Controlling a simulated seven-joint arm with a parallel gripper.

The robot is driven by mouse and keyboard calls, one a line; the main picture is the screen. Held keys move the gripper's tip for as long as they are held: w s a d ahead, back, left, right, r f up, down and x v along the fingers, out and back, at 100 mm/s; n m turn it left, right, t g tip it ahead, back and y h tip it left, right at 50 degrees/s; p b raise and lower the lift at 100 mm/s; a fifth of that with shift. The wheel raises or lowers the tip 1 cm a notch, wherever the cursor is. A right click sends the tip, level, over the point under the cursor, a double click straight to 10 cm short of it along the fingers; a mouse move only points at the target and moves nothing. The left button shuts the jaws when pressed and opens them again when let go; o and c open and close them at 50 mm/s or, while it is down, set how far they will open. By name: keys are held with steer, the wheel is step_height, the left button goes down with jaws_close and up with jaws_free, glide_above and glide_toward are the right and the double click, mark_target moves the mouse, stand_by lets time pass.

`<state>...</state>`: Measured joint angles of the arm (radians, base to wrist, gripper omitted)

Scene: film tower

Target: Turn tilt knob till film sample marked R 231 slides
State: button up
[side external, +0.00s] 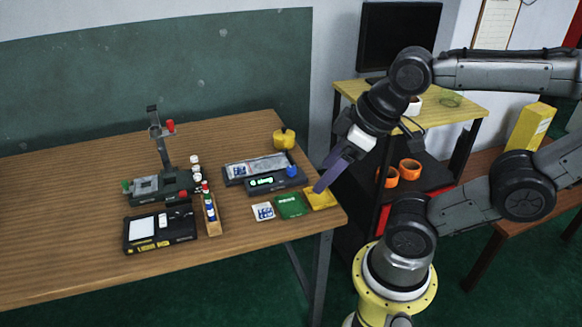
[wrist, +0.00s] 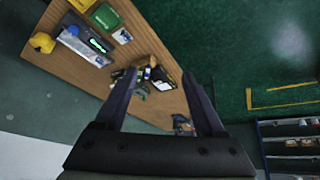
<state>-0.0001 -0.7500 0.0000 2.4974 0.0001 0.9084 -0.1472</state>
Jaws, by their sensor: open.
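A low dark device with a long tray (side external: 257,166), a lit green display (side external: 262,181) and a blue knob (side external: 291,170) sits on the table's right part. The blue knob (wrist: 73,31) and display (wrist: 97,45) also show at upper left in the wrist view. I cannot confirm that this is the tilt knob. Something pale lies in the tray, but no marking R 231 is legible. My gripper (side external: 319,188) is open and empty, right of the blue knob in the side view; its fingers (wrist: 160,80) frame the table's far devices in the wrist view.
Yellow (side external: 321,199), green (side external: 290,206) and white (side external: 263,211) cards lie along the front right. A yellow object (side external: 284,140) stands behind the device. A vial rack (side external: 212,215), a black panel device (side external: 160,228) and a column stand (side external: 163,150) are further left.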

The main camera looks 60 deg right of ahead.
steer(key=w+d+r+n, duration=0.2)
steer(key=w+r+n, duration=0.4)
steer(key=w+n, duration=0.1)
steer(key=w+d+n+g+h, duration=0.1)
steer(key=w+d+n+g, duration=0.15)
steer(key=w+d, duration=0.7)
steer(key=g+y, duration=0.1)
steer(key=g, duration=0.2)
glide_above(291, 169)
step_height(291, 169, down, 19)
step_height(291, 169, down, 14)
steer(key=shift+d+r, duration=0.1)
steer(key=shift+r, duration=0.1)
steer(key=shift+w, duration=0.1)
jaws_close()
